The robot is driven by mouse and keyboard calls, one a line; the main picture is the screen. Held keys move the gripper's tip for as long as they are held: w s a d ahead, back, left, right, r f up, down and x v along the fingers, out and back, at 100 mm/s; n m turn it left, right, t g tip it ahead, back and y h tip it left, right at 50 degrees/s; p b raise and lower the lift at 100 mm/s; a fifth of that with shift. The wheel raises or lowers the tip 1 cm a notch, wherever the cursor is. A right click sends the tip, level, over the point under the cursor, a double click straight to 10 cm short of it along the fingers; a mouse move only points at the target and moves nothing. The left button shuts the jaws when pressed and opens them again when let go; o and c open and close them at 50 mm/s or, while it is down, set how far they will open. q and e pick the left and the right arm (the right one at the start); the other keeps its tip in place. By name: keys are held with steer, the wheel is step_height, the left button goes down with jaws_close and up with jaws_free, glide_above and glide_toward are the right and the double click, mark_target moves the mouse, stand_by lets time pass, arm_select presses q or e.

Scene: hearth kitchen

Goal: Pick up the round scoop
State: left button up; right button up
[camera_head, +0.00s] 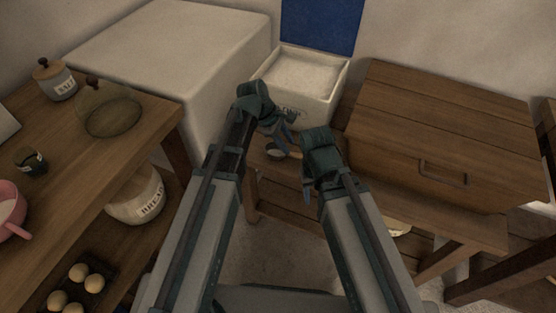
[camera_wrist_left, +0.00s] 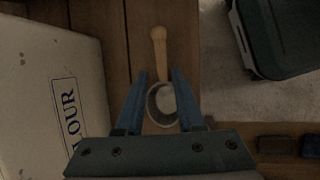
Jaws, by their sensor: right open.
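The round scoop has a pale wooden handle and a round bowl. In the left wrist view the scoop (camera_wrist_left: 159,48) lies on brown wooden boards, its handle pointing away from the gripper. My left gripper (camera_wrist_left: 160,76) is open, one blue finger on each side of the scoop, with gaps beside it. I cannot tell how far above the scoop the fingers are. In the head view the scoop (camera_head: 276,153) shows just below my left gripper (camera_head: 284,138), partly hidden. My right gripper (camera_head: 307,190) is open and empty, lower and to the right.
A white flour bin (camera_head: 301,102) with raised blue lid stands behind the scoop. A wooden chest (camera_head: 440,125) is at right. A wooden shelf unit (camera_head: 60,130) at left holds a salt jar (camera_head: 57,83), a glass dome (camera_head: 108,112) and a pink mug (camera_head: 8,214).

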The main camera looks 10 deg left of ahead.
mark_target(293, 153)
arm_select(q)
steer(key=shift+d+f, duration=0.25)
steer(key=shift+f, duration=0.45)
arm_select(e)
steer(key=shift+f, duration=0.6)
arm_select(q)
steer(key=shift+b, duration=0.3)
steer(key=b+x, duration=0.4)
steer(key=x, duration=0.1)
steer(key=shift+f+b, duration=0.15)
steer(key=shift+b, duration=0.2)
steer(key=shift+s, duration=0.1)
arm_select(e)
step_height(293, 153, down, 5)
steer(key=shift+r, duration=0.15)
arm_select(q)
jaws_close()
